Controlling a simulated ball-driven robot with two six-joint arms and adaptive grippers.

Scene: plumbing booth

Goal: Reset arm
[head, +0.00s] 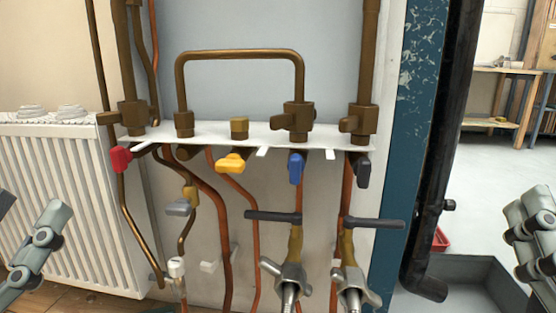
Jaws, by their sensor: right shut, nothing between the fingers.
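My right gripper (529,205) is at the right edge, partly cut off by the frame. Its grey fingers point up and lie close together, shut with nothing between them. It is well to the right of the pipework and touches nothing that I can see. Part of my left gripper (45,240) shows at the left edge, in front of the radiator. One grey jointed piece slants up to the right, and a dark piece shows at the frame's edge. Most of it is cut off, so its opening is unclear.
A white rail (205,131) carries brown valves and a bent copper pipe (240,54). Red (121,158), yellow (230,163) and blue (295,168) handles hang there. Two silver fittings (290,277) stand below. A white radiator (85,190) is left; a black pipe (450,130) is right.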

